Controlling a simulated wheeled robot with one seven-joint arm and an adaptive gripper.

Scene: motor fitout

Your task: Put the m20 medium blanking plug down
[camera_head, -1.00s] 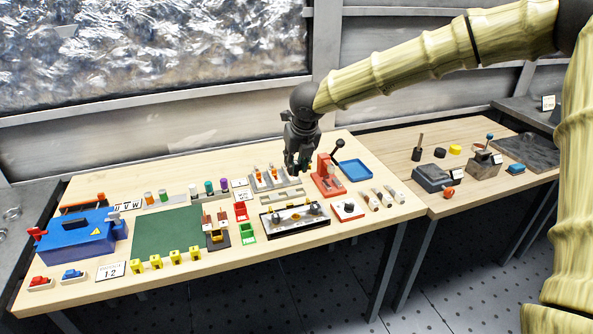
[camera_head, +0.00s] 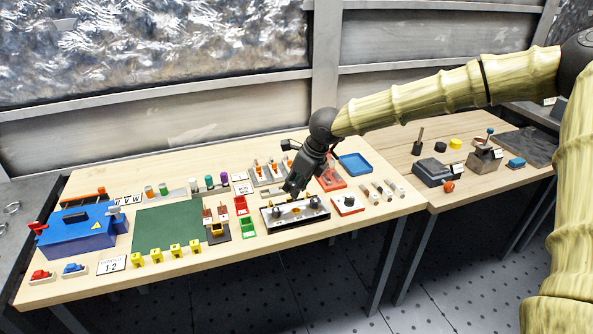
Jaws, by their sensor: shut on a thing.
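My gripper (camera_head: 293,187) is shut, with its fingers pointing down, low over the back edge of a black-rimmed plate fixture (camera_head: 296,214) on the table. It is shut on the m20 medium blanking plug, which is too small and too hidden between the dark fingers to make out. The fixture has a pale top with dark knobs and a yellow-orange mark near its middle. I cannot tell whether the plug touches anything below.
A blue tray (camera_head: 356,164) lies behind. The green mat (camera_head: 168,228) is bare.

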